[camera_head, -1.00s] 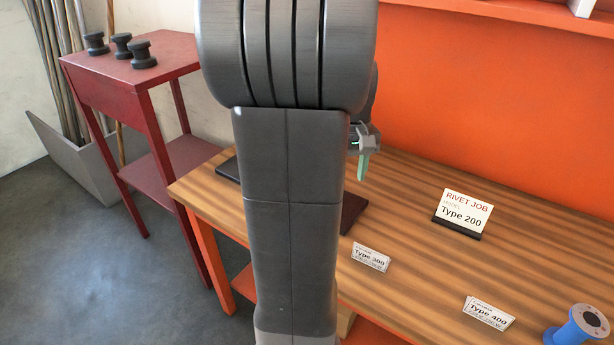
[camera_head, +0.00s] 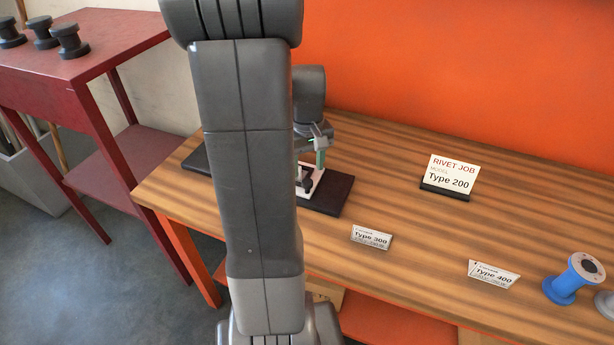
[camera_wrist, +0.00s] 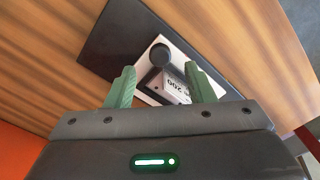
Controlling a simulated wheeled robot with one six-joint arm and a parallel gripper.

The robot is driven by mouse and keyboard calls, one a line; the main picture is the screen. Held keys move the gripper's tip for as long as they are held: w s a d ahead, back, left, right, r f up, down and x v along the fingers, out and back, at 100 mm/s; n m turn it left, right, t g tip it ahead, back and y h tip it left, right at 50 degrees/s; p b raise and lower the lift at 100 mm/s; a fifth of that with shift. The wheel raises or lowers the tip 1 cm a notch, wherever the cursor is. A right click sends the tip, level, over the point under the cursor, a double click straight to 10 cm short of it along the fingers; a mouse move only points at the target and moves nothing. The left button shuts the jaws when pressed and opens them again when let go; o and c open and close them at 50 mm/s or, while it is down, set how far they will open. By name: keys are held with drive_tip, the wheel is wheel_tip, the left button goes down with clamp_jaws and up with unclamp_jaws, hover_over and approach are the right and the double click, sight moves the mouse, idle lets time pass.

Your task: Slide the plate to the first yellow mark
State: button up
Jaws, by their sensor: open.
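A white plate (camera_head: 318,181) lies on a dark base board (camera_head: 334,195) on the wooden bench, partly hidden behind my arm in the head view. In the wrist view the white plate (camera_wrist: 185,56) carries a black round knob (camera_wrist: 160,53) and a dark block with a label reading 200 (camera_wrist: 174,85). My gripper (camera_wrist: 159,68) is open, its two green fingers apart, with the knob and label showing between them. In the head view my gripper (camera_head: 320,158) hangs by the plate; contact cannot be told. No yellow mark can be made out.
A Type 200 sign (camera_head: 449,174) stands at the back of the bench. Type 300 (camera_head: 371,237) and Type 400 (camera_head: 494,274) cards stand near the front edge, with a blue spool (camera_head: 574,279) at right. A red stand (camera_head: 90,75) with black spools is at left.

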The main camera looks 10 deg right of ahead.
sight(307, 181)
drive_tip(key=shift+f, duration=2.35)
clamp_jaws()
drive_tip(key=shift+w, duration=0.1)
